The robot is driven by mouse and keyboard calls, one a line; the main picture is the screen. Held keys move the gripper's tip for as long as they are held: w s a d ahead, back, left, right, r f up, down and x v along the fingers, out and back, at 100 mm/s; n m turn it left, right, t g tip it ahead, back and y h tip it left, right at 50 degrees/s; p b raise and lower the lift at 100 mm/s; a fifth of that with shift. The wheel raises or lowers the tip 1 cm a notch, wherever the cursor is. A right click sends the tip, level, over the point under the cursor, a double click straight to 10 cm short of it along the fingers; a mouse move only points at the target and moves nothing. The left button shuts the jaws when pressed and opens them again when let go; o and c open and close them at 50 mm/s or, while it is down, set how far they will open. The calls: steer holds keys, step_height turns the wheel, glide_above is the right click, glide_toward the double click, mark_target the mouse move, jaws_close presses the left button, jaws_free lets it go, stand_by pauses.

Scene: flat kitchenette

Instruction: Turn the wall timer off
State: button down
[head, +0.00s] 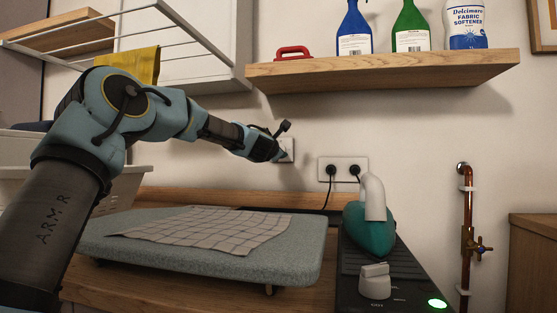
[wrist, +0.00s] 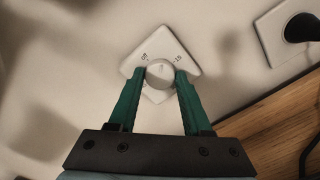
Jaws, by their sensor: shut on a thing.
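The wall timer (wrist: 173,48) is a white square plate with a round white knob (wrist: 160,74) and small dark marks around it. In the wrist view the plate looks turned in the picture. My gripper (wrist: 160,77) has its green fingers on both sides of the knob and is shut on it. In the head view the timer plate (head: 287,147) shows at the wall just right of my gripper (head: 281,154), which hides part of it. The knob's exact setting is too small to read.
A double socket (head: 343,169) with two black plugs is right of the timer. Below are an ironing board (head: 200,262) with a checked cloth, and a teal iron (head: 369,231) on a dark station. A wooden shelf (head: 390,71) with bottles hangs above. A copper pipe (head: 467,220) runs at right.

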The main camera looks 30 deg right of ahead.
steer(key=shift+n+b, duration=2.8)
steer(key=shift+n, duration=1.8)
steer(key=shift+c, duration=1.7)
jaws_free()
steer(key=b+v, duration=0.4)
steer(key=v, duration=0.6)
steer(key=shift+s+a+b, duration=0.25)
steer(key=shift+a+b, duration=0.05)
